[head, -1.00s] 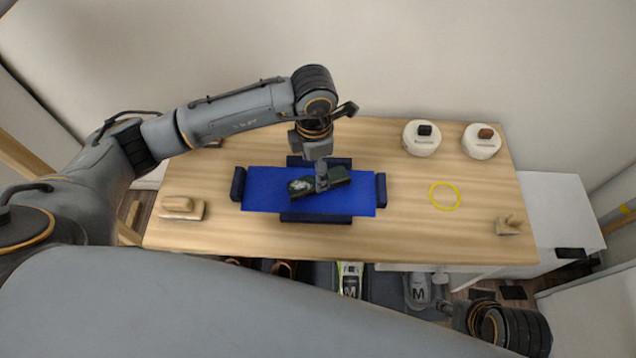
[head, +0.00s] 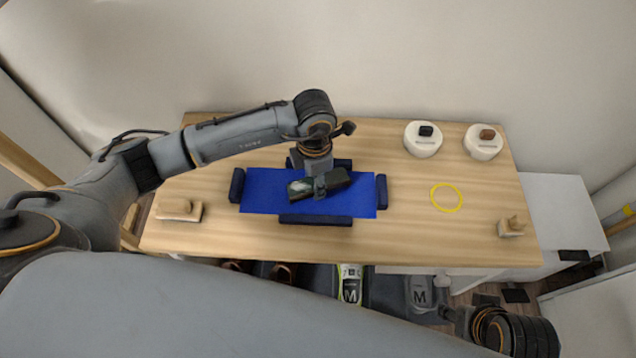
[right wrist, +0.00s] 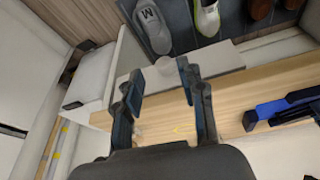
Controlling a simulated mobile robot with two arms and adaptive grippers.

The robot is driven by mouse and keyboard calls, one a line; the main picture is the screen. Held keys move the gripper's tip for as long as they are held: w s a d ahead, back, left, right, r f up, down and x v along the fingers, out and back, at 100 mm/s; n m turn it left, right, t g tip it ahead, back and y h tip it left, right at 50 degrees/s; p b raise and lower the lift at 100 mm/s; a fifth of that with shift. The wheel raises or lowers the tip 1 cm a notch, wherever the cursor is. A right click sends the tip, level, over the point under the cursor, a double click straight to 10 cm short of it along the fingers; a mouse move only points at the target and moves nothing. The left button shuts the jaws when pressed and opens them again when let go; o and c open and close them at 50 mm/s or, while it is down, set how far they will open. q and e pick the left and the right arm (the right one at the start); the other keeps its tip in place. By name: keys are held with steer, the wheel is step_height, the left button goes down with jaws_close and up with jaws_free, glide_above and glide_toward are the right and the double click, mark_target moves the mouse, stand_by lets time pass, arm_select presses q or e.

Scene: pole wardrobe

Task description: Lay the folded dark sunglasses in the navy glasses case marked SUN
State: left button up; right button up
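In the head view a long dark object (head: 338,180) with a pale patch at its left end lies slightly slanted over a bright blue mat (head: 262,202). I cannot tell whether it is the sunglasses, the glasses case or both; no SUN lettering is readable. My left gripper (head: 320,187) points down at the middle of this dark object. Its fingertips are small and dark there, so their grip is unclear. My right gripper (right wrist: 166,93) is open and empty in the right wrist view, away from the dark object, its two fingers apart.
Navy bars (head: 316,220) edge the mat. Two white round stands at back right carry a black item (head: 426,130) and a brown one (head: 487,134). A yellow ring (head: 447,197) marks clear tabletop. Beige blocks sit left (head: 179,210) and right (head: 512,226). Shoes (head: 350,285) are below the front edge.

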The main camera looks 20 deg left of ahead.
arm_select(q)
steer(key=shift+c, duration=1)
steer(key=shift+r, duration=0.15)
steer(key=shift+r, duration=0.25)
step_height(320, 180, up, 2)
steer(key=shift+r+p, duration=0.1)
steer(key=shift+p, duration=0.3)
steer(key=s+r, duration=0.1)
steer(key=s+d+r+p, duration=0.1)
steer(key=r, duration=0.1)
steer(key=shift+s+r, duration=0.1)
steer(key=shift+r, duration=0.05)
steer(key=s+d+r+p, duration=0.1)
steer(key=s+d+r, duration=0.3)
steer(key=s, duration=0.6)
step_height(320, 180, up, 3)
steer(key=shift+s+d+f+p, duration=0.2)
steer(key=shift+s+p, duration=0.1)
steer(key=shift+s, duration=0.1)
arm_select(e)
steer(key=x, duration=0.7)
steer(key=shift+s+f+g, duration=0.25)
steer(key=shift+f+g, duration=0.05)
steer(key=shift+f, duration=0.1)
